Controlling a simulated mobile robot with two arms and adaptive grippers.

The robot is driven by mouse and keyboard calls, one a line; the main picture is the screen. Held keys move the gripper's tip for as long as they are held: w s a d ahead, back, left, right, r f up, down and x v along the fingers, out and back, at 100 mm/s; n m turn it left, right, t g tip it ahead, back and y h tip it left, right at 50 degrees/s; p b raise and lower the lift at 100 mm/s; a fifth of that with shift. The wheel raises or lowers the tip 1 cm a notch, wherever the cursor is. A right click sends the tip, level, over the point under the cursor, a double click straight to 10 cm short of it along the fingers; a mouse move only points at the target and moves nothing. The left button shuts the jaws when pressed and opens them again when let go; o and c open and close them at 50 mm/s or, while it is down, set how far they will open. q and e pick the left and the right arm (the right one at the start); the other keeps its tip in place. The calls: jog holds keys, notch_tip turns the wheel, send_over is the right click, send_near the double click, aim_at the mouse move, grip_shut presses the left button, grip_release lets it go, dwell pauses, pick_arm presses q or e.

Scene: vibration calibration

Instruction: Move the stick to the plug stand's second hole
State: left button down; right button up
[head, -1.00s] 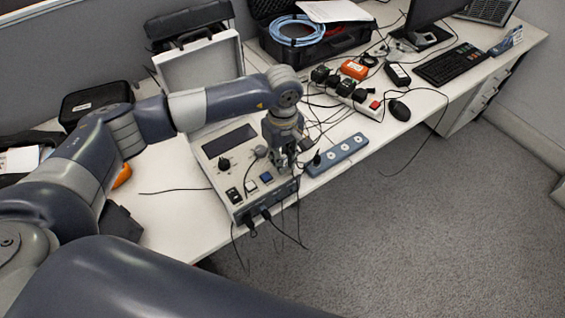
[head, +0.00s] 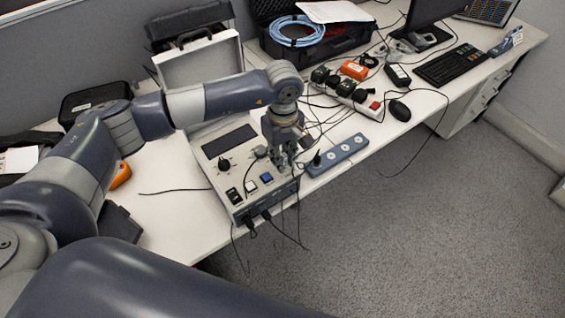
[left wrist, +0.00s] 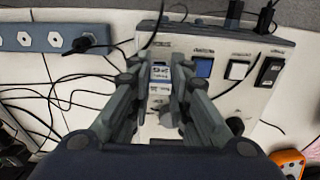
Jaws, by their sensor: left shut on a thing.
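My left gripper (head: 284,166) is over the front right part of the grey control box, left of the plug stand. In the left wrist view, its fingers (left wrist: 161,72) are shut on a small blue-and-white piece (left wrist: 160,74), which may be the stick. Its lower end is hard to make out. The plug stand (head: 338,156) is a blue-grey strip with a row of round white sockets at the table edge. It also shows at the upper left of the left wrist view (left wrist: 28,58). A black plug (left wrist: 86,43) sits at its end nearest the gripper. My right gripper is out of view.
The control box (head: 213,172) has a screen, knobs and switches, with cables hanging off its front. Thin black cables run near the plug stand. A white power strip (head: 373,111) with plugs and a mouse (head: 400,110) lie further right. An open silver case (head: 203,75) stands behind.

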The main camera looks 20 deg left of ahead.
aim_at(283, 154)
pick_arm(q)
jog(key=shift+r+p, duration=0.55)
jog(key=shift+r, duration=1.2)
jog(key=shift+w+f, duration=0.1)
